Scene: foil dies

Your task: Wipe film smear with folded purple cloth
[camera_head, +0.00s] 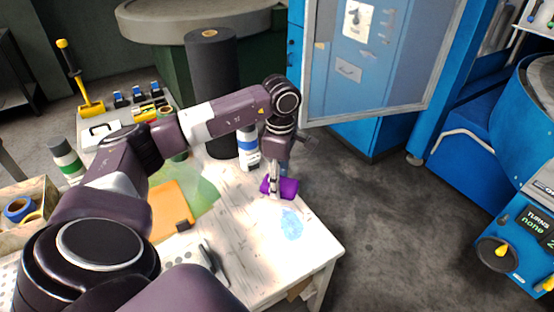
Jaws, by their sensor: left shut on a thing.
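A folded purple cloth (289,188) is in my left gripper (274,191), low over the white worktable (311,248) near its right edge. The gripper is shut on the cloth, and its fingers hide part of it. Whether the cloth touches the tabletop I cannot tell. A light-blue smear (291,224) lies on the table just in front of the cloth, a little to its right, and is uncovered. My right gripper is not in view.
An orange pad (171,208) and a dark-handled tool (212,262) lie left on the table. A blue-and-white bottle (248,148) and a tall black roll (211,90) stand behind. A framed clear panel (380,60) hangs at the back right.

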